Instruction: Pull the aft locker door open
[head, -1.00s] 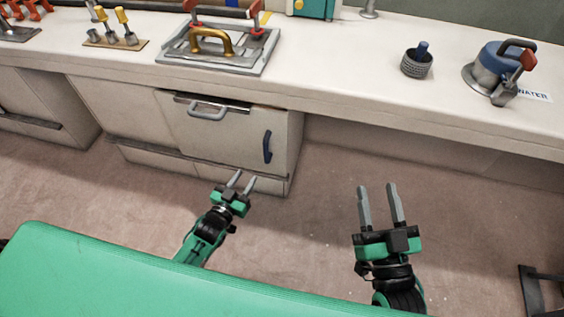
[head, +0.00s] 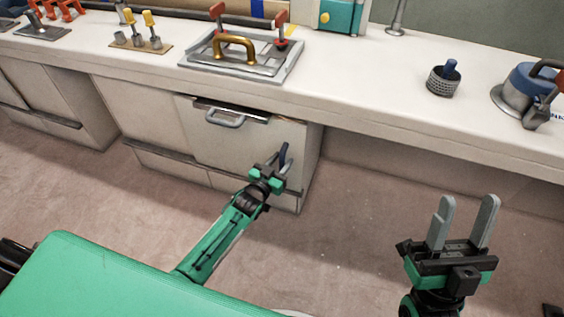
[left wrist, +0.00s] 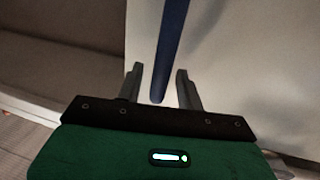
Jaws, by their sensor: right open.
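The aft locker door (head: 222,146) is a pale panel under the counter and looks closed. Its dark blue vertical handle (head: 284,152) is near the door's right edge. My left gripper (head: 281,160) is right at this handle and partly covers it in the head view. In the left wrist view the blue handle (left wrist: 169,50) runs down between the two open fingers (left wrist: 159,88); I cannot tell whether they touch it. My right gripper (head: 462,222) is open and empty over the floor at the right.
A grey pull handle (head: 225,118) sits on the panel's top edge. The white counter (head: 350,85) overhangs the lockers and carries a hatch with a gold handle (head: 235,45), a dark knurled pot (head: 443,82) and a kettle-like vessel (head: 520,95). The floor (head: 350,240) is clear.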

